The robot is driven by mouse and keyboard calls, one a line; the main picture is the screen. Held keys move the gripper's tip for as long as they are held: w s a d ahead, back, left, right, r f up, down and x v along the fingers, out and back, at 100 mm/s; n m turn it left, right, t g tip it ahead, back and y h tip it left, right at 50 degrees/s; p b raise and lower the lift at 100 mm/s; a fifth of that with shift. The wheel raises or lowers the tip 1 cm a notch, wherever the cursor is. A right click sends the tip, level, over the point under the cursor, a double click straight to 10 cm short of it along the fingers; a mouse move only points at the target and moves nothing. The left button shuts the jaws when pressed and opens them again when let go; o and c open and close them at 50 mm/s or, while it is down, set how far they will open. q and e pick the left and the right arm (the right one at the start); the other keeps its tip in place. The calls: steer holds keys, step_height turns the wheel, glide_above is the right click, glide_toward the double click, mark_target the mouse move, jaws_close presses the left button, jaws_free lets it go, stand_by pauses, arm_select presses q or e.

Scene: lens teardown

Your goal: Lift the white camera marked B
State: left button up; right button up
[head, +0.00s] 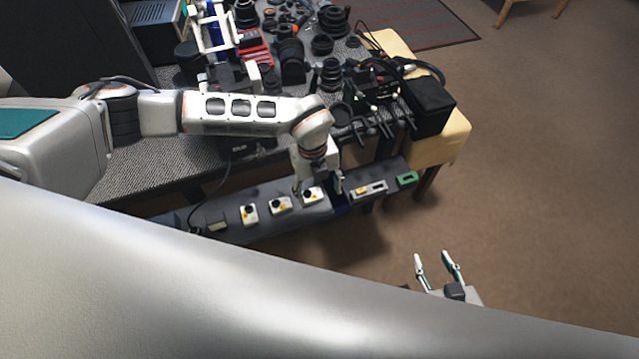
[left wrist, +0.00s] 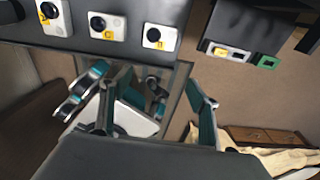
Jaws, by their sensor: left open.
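Three small white cameras with yellow labels sit in a row on a long dark shelf (head: 226,232). The camera marked B (head: 312,195) is the rightmost; it also shows at the top of the left wrist view (left wrist: 159,37), its label reading B. The camera marked C (head: 280,204) is in the middle. The leftmost camera (head: 248,213) has a label that looks like A. My left gripper (head: 318,184) is open and empty, close to camera B; in the head view its fingers partly overlap it. I cannot tell whether they touch. My right gripper (head: 438,258) is open and empty, apart from the shelf.
A grey and yellow item (head: 368,190) and a green item (head: 407,178) lie right of camera B on the shelf. The table behind is crowded with lenses, a black box (head: 428,103) and other gear. The carpeted floor at right is clear.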

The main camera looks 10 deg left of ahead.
mark_target(312, 194)
arm_select(q)
steer(key=shift+t+y, duration=0.4)
steer(key=shift+y, duration=0.2)
steer(key=w+a, duration=0.2)
steer(key=a, duration=0.1)
steer(key=shift+w+r, duration=0.2)
steer(key=shift+w, duration=0.2)
step_height(312, 194, down, 2)
steer(key=shift+f, duration=0.2)
steer(key=shift+w+f, duration=0.2)
steer(key=shift+f, duration=2.4)
steer(key=c, duration=1.2)
